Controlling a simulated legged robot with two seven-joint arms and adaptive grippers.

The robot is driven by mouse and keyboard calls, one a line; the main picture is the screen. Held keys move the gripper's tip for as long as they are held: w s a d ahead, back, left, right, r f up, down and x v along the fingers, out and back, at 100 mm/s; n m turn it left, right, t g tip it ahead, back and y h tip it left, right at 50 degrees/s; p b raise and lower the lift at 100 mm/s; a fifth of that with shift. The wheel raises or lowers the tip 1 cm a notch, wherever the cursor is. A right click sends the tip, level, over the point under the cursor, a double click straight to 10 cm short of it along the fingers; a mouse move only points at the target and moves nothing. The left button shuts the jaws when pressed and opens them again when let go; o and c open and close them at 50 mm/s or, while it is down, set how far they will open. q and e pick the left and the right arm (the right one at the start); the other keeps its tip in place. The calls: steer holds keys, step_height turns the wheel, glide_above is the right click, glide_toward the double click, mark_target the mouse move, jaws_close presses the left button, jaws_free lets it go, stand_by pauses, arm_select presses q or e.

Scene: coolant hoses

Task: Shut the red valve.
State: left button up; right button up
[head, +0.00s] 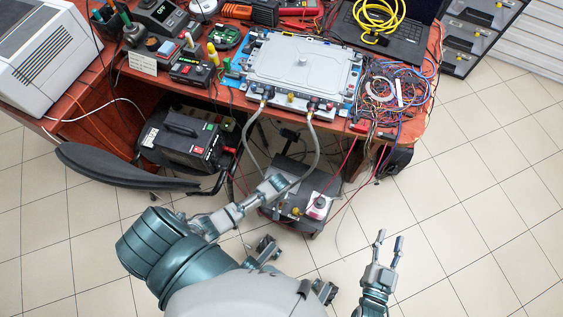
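A grey flat metal case (305,62) lies on the red-brown bench. Two grey hoses (252,135) run from fittings on its front edge down to a dark unit (283,208) on the floor. Small red parts show at the case's front right fittings (330,107) and on a white-and-red piece (319,204) on the floor unit; I cannot tell which is the valve. My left gripper (275,186) is over the floor unit, beside the hoses; its fingers are too small to read. My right gripper (390,243) is open and empty above the tiles, right of the unit.
A bundle of coloured wires (395,90) and a laptop (385,35) with a yellow cable fill the bench's right side. A black chair (120,165) and a black power box (185,140) stand at left. Red and black leads hang near the floor unit. Tiled floor at right is clear.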

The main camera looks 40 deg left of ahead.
arm_select(q)
steer(key=shift+f, duration=0.9)
steer(key=shift+f+b, duration=0.15)
steer(key=shift+b, duration=0.15)
arm_select(e)
steer(key=shift+a+r+t+y, duration=0.15)
steer(key=shift+r+t+y, duration=0.15)
steer(key=shift+r+t, duration=0.95)
steer(key=shift+r, duration=0.1)
arm_select(q)
jaws_close()
arm_select(e)
steer(key=shift+w, duration=0.15)
steer(key=shift+g, duration=0.25)
